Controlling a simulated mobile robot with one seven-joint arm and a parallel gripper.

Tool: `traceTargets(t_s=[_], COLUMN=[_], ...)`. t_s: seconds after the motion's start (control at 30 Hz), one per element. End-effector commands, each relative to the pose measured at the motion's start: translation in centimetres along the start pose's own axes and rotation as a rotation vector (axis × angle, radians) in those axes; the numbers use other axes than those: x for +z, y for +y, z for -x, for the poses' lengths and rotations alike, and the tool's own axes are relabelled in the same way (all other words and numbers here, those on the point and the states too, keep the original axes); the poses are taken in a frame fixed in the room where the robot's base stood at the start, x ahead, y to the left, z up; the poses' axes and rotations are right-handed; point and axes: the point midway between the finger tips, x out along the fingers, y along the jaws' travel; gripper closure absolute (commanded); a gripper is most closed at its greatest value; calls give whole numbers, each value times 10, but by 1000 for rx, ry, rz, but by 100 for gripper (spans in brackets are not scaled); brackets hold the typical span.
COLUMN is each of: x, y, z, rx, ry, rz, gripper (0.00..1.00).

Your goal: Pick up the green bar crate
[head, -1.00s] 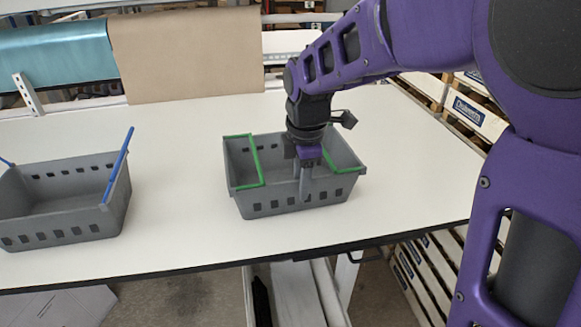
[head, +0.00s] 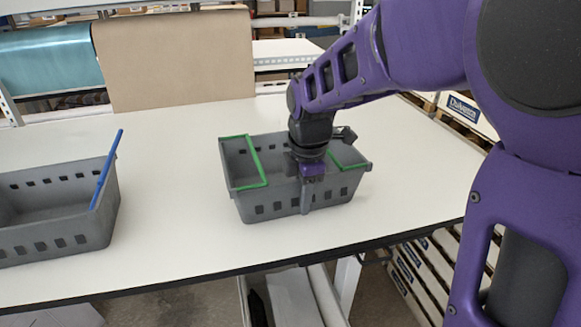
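The green bar crate (head: 275,200) is a grey plastic basket with square holes and two green bars, standing upright on the white table. One bar lies across its left part, the other at its right end. My gripper (head: 304,188) points down at the crate's front wall, right of the middle. One finger shows outside, in front of that wall. The other finger is hidden, so whether the gripper grips the wall does not show.
A similar grey crate with a blue bar (head: 60,225) stands at the left on the white table (head: 175,190). Clear tabletop lies between the crates. Brown and teal rolls (head: 180,60) stand behind the table. Stacked pallet boxes (head: 465,112) are at the right.

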Motion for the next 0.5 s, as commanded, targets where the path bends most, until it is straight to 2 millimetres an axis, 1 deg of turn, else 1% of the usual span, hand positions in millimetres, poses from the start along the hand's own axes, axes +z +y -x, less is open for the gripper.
traceTargets(t_s=[0.03, 0.1, 0.13, 0.5], x=[0, 0, 0, 0], y=[0, 0, 0, 0], z=[0, 0, 0, 0], rx=[0, 0, 0, 0], ry=[0, 0, 0, 0], rz=[0, 0, 0, 0], gripper=[83, 95, 100, 100])
